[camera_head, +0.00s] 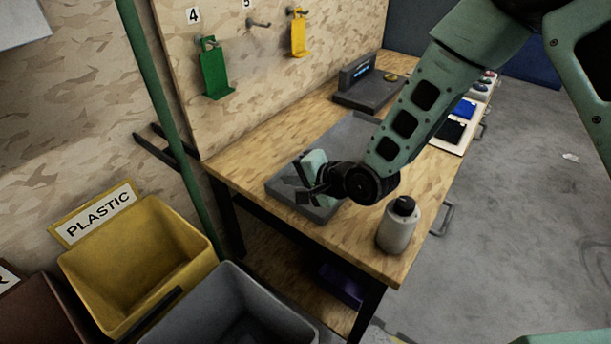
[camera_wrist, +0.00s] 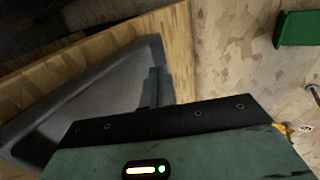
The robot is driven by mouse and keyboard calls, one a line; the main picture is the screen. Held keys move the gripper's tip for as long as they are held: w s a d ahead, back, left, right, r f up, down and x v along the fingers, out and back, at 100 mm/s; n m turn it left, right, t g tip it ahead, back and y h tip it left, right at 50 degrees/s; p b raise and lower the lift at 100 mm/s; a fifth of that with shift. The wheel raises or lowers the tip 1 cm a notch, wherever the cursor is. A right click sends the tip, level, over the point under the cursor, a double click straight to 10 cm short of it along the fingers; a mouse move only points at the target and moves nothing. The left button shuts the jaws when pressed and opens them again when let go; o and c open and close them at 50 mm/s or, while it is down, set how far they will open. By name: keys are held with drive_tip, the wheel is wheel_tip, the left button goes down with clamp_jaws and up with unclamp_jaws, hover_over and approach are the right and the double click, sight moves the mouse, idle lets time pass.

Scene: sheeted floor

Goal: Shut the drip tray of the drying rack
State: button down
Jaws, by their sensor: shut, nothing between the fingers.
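A low grey unit lies on the wooden workbench (camera_head: 265,150), and I take it to be the drying rack (camera_head: 352,130) with its drip tray (camera_head: 283,188) at the near left end. My gripper hides part of it, so I cannot tell how far out the tray stands. My gripper (camera_head: 308,188) is over this near end, shut and empty; whether it touches the tray is unclear. In the wrist view the grey tray surface (camera_wrist: 85,98) slopes across the left, with the dark fingertips (camera_wrist: 154,88) at its right edge.
A grey bottle with a black cap (camera_head: 399,224) stands at the bench's near corner. A dark device (camera_head: 368,85) sits farther back. A yellow PLASTIC bin (camera_head: 135,262) and a grey bin (camera_head: 235,308) stand below left. Green and yellow holders hang on the wall.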

sight(233, 159)
drive_tip(key=shift+x, duration=1.15)
drive_tip(key=shift+a, duration=0.1)
drive_tip(key=w+a+b, duration=0.1)
drive_tip(key=w+a, duration=0.2)
drive_tip(key=a, duration=0.2)
drive_tip(key=w+a+b, duration=0.2)
drive_tip(key=w+a, duration=0.2)
drive_tip(key=a, duration=0.1)
drive_tip(key=w+a+b, duration=0.2)
drive_tip(key=w+a, duration=0.2)
drive_tip(key=a, duration=0.1)
drive_tip(key=shift+f, duration=0.1)
drive_tip(key=shift+w+a, duration=0.1)
drive_tip(key=shift+a, duration=0.1)
drive_tip(key=shift+w+a+r, duration=0.1)
drive_tip(key=shift+r, duration=0.15)
drive_tip(key=shift+r, duration=0.1)
drive_tip(key=shift+r, duration=0.1)
